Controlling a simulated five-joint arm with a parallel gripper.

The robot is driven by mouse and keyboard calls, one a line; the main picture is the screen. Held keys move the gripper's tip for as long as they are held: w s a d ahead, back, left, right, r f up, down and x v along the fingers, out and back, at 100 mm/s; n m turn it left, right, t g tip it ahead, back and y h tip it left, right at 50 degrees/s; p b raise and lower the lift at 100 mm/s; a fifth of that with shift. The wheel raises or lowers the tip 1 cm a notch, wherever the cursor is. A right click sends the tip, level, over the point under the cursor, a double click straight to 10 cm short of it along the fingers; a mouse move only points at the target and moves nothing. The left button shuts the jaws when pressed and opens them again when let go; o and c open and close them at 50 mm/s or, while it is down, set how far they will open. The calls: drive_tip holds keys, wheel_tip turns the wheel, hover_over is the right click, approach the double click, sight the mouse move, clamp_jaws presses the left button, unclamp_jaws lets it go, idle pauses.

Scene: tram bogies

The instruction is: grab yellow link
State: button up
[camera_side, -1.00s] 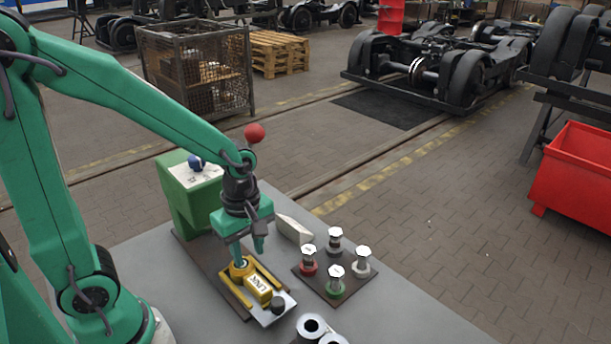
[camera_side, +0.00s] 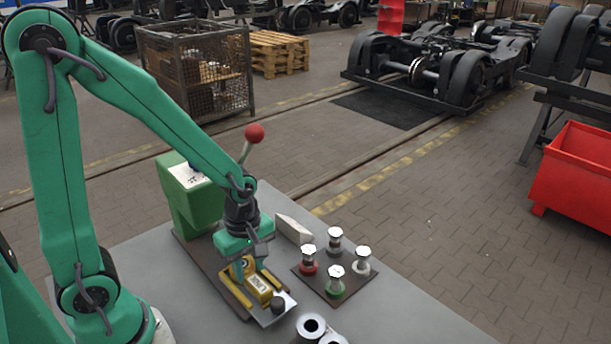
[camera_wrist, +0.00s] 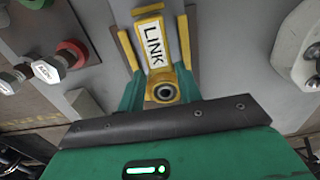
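The yellow link (camera_side: 258,286), marked LINK, lies in a holder with yellow side rails (camera_side: 235,290) on the table. My gripper (camera_side: 246,268) points down over its rear, eye end. In the wrist view, the link (camera_wrist: 152,42) runs away from me, with its round dark eye nearest. The green fingers of my gripper (camera_wrist: 162,86) stand on either side of the eye end, very close to it. I cannot tell whether they press on it. The lower part of the eye is hidden by my gripper body.
A dark plate (camera_side: 315,282) with several capped posts stands right of the link. Grey cylinders (camera_side: 311,327) stand at the front. A green box (camera_side: 185,200) with a red-knobbed lever (camera_side: 255,133) is behind. A pale wedge (camera_side: 293,229) lies between the box and plate.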

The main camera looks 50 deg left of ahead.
drive_tip(key=shift+f, duration=1.4)
clamp_jaws()
